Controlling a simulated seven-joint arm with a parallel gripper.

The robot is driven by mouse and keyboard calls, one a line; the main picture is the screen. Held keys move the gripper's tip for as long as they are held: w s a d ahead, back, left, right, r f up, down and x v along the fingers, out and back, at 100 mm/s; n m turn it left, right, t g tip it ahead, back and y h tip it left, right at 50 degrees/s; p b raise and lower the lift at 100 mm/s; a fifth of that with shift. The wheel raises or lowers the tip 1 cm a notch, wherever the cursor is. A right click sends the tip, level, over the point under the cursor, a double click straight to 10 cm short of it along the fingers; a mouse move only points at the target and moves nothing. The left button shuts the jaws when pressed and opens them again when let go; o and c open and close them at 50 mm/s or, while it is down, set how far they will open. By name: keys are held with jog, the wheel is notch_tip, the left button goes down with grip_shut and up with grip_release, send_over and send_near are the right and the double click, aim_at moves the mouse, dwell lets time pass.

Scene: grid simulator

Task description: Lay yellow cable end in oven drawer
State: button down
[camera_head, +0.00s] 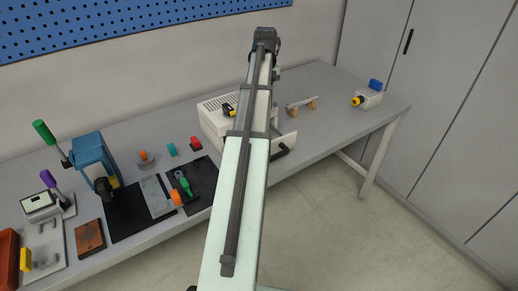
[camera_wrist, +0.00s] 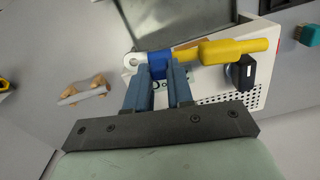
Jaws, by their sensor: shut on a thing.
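In the wrist view, my gripper (camera_wrist: 161,70) is shut on the blue band of the yellow cable end (camera_wrist: 236,50). The cable end lies crosswise in the jaws, its pale ring tip at left and its yellow sleeve at right. The white oven (camera_wrist: 262,88), with a perforated panel, lies behind and below it. In the head view, the oven (camera_head: 209,112) stands on the bench, partly hidden by my arm. A pale front panel with a black handle (camera_head: 281,151) juts out at its right, seemingly the drawer; its inside is hidden. My gripper is hidden there.
A small bar on wooden supports (camera_head: 302,104) and a white box with a yellow connector (camera_head: 369,98) stand to the right. Tools and a blue press (camera_head: 92,158) crowd the left; the bench between bar and box is clear.

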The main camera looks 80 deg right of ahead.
jog(key=shift+s+a+f+n, duration=0.35)
jog(key=shift+a+f, duration=0.2)
jog(key=shift+f, duration=1.8)
jog(key=shift+s+a+f+n, duration=0.35)
jog(key=shift+a+f, duration=0.25)
jog(key=shift+f, duration=1.75)
jog(key=shift+s+a+f+n, duration=0.35)
jog(key=shift+a+f, duration=0.2)
jog(key=shift+f, duration=1.8)
jog(key=shift+f, duration=0.1)
jog(key=c, duration=1)
grip_release()
notch_tip(320, 180, up, 12)
